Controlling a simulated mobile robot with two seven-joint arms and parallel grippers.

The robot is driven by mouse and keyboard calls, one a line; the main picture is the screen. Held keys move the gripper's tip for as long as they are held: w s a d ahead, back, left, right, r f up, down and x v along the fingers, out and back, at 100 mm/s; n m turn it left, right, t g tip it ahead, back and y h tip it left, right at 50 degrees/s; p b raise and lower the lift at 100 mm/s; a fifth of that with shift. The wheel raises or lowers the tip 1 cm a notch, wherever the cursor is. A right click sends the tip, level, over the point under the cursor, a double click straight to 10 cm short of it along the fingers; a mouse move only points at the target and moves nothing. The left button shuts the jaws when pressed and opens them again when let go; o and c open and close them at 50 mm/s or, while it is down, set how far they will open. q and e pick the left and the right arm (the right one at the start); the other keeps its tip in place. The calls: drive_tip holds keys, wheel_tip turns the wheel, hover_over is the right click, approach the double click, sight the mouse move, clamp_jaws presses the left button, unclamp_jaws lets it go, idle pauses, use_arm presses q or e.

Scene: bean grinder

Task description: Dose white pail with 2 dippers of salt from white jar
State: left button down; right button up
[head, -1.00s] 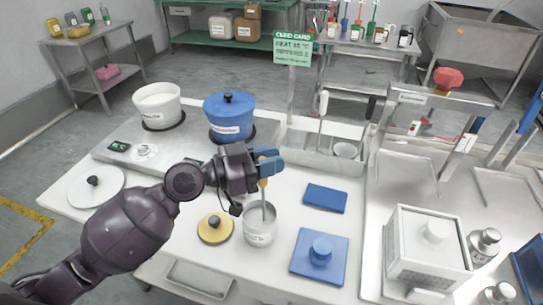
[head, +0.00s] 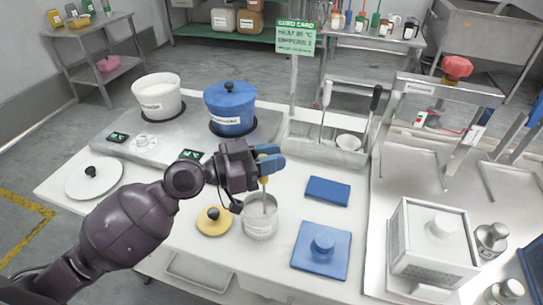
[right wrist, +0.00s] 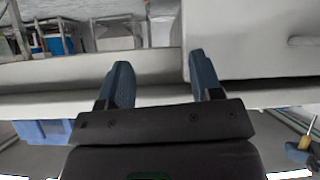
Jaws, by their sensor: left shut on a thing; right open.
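The white pail (head: 158,100) stands open on the left side of the steel hot plate, with pale contents visible inside. The white jar (head: 260,222) stands open on the table in front of the hot plate. My left gripper (head: 268,163) is above the jar, shut on the upright handle of a dipper (head: 264,186) with a yellow part. The dipper's lower end is inside the jar, and its scoop is hidden. My right gripper (right wrist: 161,82) shows only in the right wrist view, open with nothing between its fingers.
A blue lidded pot (head: 230,108) stands right of the pail. A yellow lid (head: 214,221) lies beside the jar and a white lid (head: 94,177) at far left. A blue board (head: 321,250), blue pad (head: 328,191) and white box (head: 432,245) lie to the right.

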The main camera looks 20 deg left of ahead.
use_arm(q)
wheel_tip(320, 180, up, 12)
drive_tip(key=p, duration=0.7)
drive_tip(key=shift+f, duration=0.2)
use_arm(e)
wheel_tip(320, 180, up, 8)
drive_tip(key=shift+w+d+f+t, duration=0.15)
drive_tip(key=shift+d+t, duration=0.05)
drive_tip(key=shift+t, duration=0.1)
idle(0.4)
